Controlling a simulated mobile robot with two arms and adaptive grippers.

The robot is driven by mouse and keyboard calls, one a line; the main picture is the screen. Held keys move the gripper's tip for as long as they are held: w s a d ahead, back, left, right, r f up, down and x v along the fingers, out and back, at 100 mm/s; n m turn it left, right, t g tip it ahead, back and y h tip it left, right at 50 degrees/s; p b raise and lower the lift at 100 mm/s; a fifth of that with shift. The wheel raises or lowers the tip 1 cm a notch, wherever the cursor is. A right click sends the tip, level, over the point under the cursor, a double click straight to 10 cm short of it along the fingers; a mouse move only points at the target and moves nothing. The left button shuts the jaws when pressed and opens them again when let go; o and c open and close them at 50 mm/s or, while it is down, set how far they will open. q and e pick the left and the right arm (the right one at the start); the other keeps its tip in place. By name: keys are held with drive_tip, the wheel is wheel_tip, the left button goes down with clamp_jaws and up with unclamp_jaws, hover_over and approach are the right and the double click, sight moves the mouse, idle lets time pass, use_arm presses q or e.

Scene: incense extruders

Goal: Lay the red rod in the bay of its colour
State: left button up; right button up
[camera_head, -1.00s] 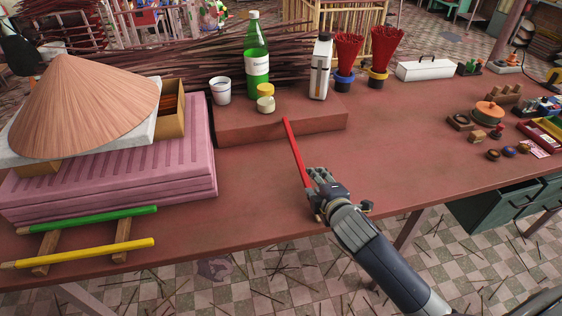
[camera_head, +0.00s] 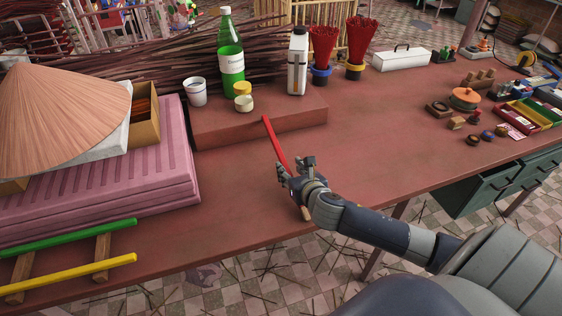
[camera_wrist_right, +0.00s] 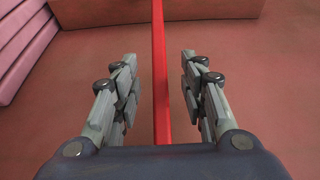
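The red rod (camera_head: 275,143) slants across the table, its far end by the low brown block. It also shows in the right wrist view (camera_wrist_right: 161,70), running lengthwise between my fingers. My right gripper (camera_head: 282,172) is over the rod's near part and hides some of it. In the wrist view its two fingers (camera_wrist_right: 161,95) stand apart, one on each side of the rod, with a gap on both sides. A green rod (camera_head: 70,236) and a yellow rod (camera_head: 70,272) lie on two wooden supports at left. I cannot make out a red bay for certain. My left gripper is out of view.
The brown block (camera_head: 285,126) carries a green bottle (camera_head: 231,62), a white cup, small jars and a white flask. A pink slatted stack (camera_head: 110,200) with a straw hat is at left. Coloured trays (camera_head: 520,120) sit at far right.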

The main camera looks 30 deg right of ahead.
sight(285, 163)
drive_tip(key=shift+p+x, duration=0.4)
drive_tip(key=shift+x, duration=3.65)
drive_tip(key=shift+c, duration=0.3)
clamp_jaws()
